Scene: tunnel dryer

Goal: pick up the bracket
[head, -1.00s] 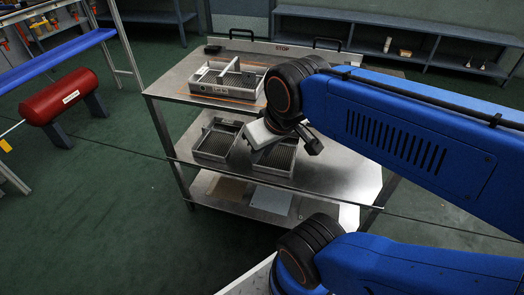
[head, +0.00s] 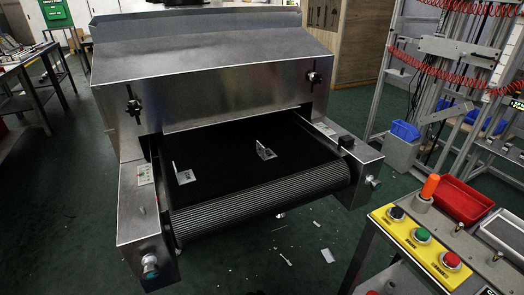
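In the head view a small pale metal L-shaped bracket (head: 184,176) lies on the left part of the dryer's black conveyor belt (head: 225,188). A second similar bracket (head: 265,152) lies farther right and a little farther back on the belt. Each has one plate flat and one standing up. They are apart from each other. My gripper and arm are not in view, so whether it is open or shut is hidden.
The metal tunnel dryer (head: 205,90) stands behind the belt, with side housings left and right. A yellow button panel (head: 422,246) and a red bin (head: 461,200) are at the front right. White scraps (head: 328,255) lie on the green floor.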

